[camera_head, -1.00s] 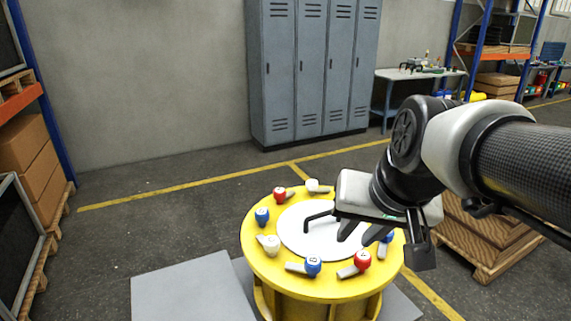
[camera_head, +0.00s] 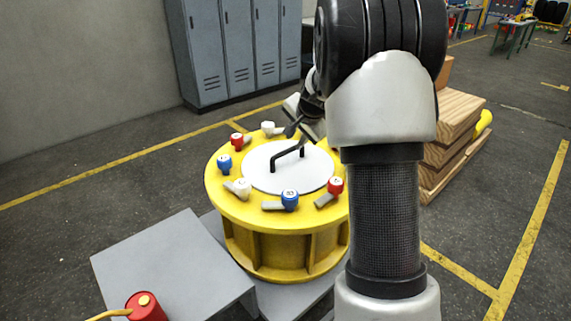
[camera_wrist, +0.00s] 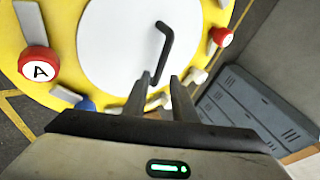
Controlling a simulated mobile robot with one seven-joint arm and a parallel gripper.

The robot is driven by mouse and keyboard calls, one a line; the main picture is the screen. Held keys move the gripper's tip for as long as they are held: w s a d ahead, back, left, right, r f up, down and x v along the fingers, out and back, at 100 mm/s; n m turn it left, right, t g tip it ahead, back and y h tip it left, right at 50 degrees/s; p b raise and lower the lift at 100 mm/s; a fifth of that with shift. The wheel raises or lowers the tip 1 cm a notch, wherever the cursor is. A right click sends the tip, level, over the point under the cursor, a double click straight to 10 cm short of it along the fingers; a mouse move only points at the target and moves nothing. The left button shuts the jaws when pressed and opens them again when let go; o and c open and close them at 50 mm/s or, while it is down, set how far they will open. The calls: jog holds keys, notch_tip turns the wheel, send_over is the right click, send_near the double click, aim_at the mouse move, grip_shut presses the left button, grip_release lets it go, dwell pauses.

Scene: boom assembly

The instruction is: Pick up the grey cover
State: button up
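The grey cover (camera_head: 262,178) is a pale round disc with a bent black bar handle (camera_head: 290,155), lying flat on top of the yellow drum (camera_head: 285,240). In the wrist view, the cover (camera_wrist: 115,45) fills the upper middle and its handle (camera_wrist: 164,45) points toward my fingers. My gripper (camera_wrist: 160,80) is open, its two dark fingers apart, near the handle's lower end. Whether they touch or straddle the handle is unclear. In the head view, my gripper (camera_head: 302,130) is over the cover's far side, partly hidden by my arm, which also hides the drum's right side.
Red, blue and white knobs with grey levers, such as a blue one (camera_head: 289,200), ring the cover. A grey platform (camera_head: 165,260) with a red cylinder (camera_head: 146,307) stands at front left. Lockers (camera_head: 240,50) stand behind; stacked wood (camera_head: 450,140) lies at right.

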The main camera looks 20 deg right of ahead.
aim_at(288, 150)
jog(key=x, duration=1)
jog(key=shift+w+a+f, duration=0.2)
jog(key=shift+a+f, duration=0.05)
jog(key=shift+f, duration=0.05)
jog(key=shift+c, duration=0.4)
grip_shut()
dwell(0.6)
jog(key=shift+w+d+r, duration=0.1)
jog(key=shift+w+r, duration=0.05)
jog(key=shift+r, duration=0.25)
